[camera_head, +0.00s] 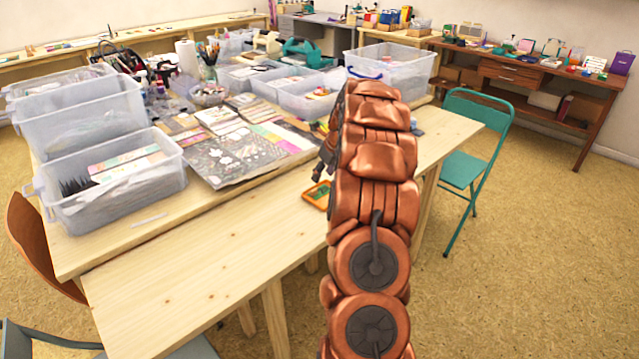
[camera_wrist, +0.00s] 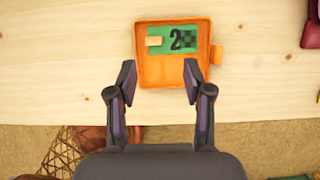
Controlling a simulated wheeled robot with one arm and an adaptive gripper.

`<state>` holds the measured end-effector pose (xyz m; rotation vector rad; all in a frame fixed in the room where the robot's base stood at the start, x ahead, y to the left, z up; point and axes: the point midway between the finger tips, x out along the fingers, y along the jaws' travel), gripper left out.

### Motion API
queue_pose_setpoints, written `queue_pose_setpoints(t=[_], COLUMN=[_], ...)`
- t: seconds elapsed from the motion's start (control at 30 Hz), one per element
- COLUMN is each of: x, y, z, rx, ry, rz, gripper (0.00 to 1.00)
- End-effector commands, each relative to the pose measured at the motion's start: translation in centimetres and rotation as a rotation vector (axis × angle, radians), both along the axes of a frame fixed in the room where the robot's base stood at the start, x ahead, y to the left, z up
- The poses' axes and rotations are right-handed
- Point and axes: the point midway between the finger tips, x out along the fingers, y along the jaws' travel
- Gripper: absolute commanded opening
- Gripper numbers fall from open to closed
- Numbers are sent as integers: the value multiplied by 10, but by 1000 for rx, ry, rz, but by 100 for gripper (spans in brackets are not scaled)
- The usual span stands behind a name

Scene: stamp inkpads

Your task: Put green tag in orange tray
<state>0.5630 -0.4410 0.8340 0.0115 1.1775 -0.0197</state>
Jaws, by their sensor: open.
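An orange tray (camera_wrist: 158,72) with a raised rim and a small tab on its right lies near the table edge in the wrist view. The green tag (camera_wrist: 188,48), marked with a black 2 and a dark checker patch, lies flat within the tray's far half. A small tan piece (camera_wrist: 154,41) sits at its left end. My gripper (camera_wrist: 160,80) is open and empty, its fingertips over the tray's near side, short of the tag. In the head view the tray (camera_head: 308,195) shows beside my arm, which partly hides it; my gripper's dark fingers (camera_head: 325,155) are partly hidden too.
Clear bins (camera_head: 95,120), papers and a patterned sheet (camera_head: 235,158) crowd the wooden table's far part. The front strip of the table (camera_head: 190,270) is bare. A teal chair (camera_head: 465,165) stands at the right. A dark red object (camera_wrist: 311,33) lies right of the tray.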

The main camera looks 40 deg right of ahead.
Motion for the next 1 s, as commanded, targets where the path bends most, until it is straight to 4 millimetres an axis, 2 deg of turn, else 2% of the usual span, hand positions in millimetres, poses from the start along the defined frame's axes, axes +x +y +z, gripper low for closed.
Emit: queue_pose_setpoints(t=[0.1,0.2,0.43,0.57,0.67,0.77,1.0], x=[-8,-13,-15,-13,-12,-15,-46], y=[0,0,1,20,54,103,214], z=[20,32,38,42,52,61,79], rx=[-1,-1,0,-13,-45,-85,-181], ry=[-1,-2,0,9,24,48,90], rz=[0,0,3,74,219,426,945], gripper=[51,51,51,51,51,51,51])
